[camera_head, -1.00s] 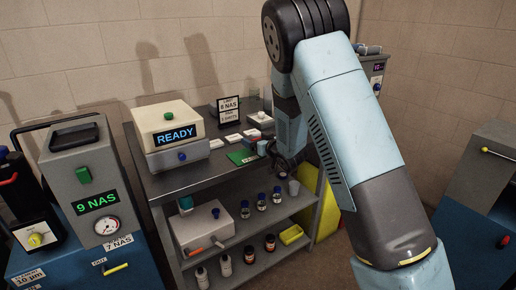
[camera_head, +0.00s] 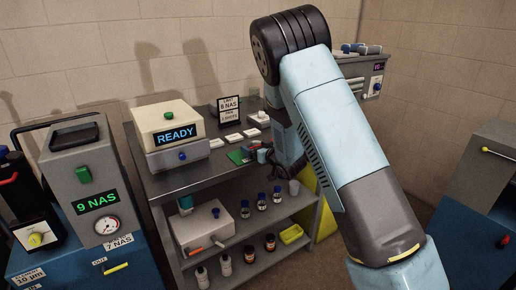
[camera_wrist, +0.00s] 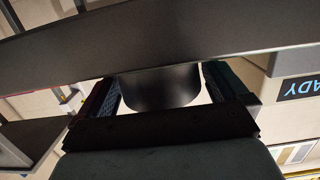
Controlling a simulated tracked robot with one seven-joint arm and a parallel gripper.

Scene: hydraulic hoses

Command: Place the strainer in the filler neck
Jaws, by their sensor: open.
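My gripper (camera_head: 254,152) is low over the right end of the grey bench, largely hidden behind my own arm. In the wrist view my gripper (camera_wrist: 162,88) is open, with one finger on each side of a dark, rounded cup-shaped piece (camera_wrist: 160,90). I cannot tell if this piece is the strainer or whether the fingers touch it. A wide dark band crosses above it. I cannot clearly make out the filler neck in either view.
The bench (camera_head: 185,180) holds a box reading READY (camera_head: 173,137), a small sign (camera_head: 229,110) and white trays (camera_head: 233,138). Bottles (camera_head: 262,202) and a yellow tray (camera_head: 291,234) stand on shelves below. A grey cup (camera_head: 294,187) shows near the bench's right end. A grey cabinet (camera_head: 481,180) stands right.

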